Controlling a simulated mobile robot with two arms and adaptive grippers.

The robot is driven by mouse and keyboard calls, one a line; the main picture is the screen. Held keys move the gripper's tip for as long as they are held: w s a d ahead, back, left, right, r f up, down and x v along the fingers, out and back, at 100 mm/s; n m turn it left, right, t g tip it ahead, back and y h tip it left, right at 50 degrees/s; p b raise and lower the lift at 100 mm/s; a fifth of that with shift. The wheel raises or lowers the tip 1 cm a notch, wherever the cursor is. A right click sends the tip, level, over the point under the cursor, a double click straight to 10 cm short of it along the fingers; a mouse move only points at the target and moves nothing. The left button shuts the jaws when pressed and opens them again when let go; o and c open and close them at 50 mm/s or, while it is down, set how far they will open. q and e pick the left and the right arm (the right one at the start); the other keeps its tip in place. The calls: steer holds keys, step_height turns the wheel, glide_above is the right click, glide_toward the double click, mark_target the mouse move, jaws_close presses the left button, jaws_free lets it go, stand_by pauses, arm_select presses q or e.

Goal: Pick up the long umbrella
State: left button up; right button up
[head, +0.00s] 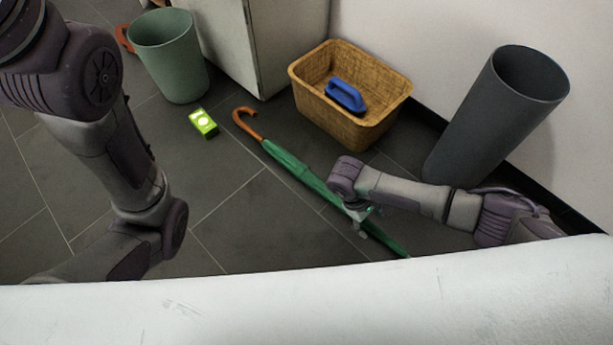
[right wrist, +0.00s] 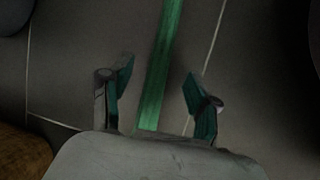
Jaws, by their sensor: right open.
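The long umbrella (head: 290,164) lies on the dark tiled floor, with a closed green canopy and a curved brown handle at its far left end. Its lower right end runs behind the white edge at the bottom of the head view. My right gripper (head: 361,222) is over the lower part of the canopy. In the right wrist view the green canopy (right wrist: 163,65) runs between the two spread fingers of the right gripper (right wrist: 158,92), with space on both sides. Whether the fingertips touch the floor cannot be told. My left arm shows at the left, but its gripper is out of view.
A wicker basket (head: 390,110) with a blue-handled object (head: 345,96) inside stands behind the umbrella. A tall dark grey bin (head: 480,125) is at the right by the wall. A green bin (head: 172,65) and a small lime box (head: 203,123) are at the left.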

mark_target(374, 228)
steer(key=b+x, duration=0.3)
steer(key=x, duration=0.1)
steer(key=shift+s, duration=0.1)
jaws_close()
stand_by(0.3)
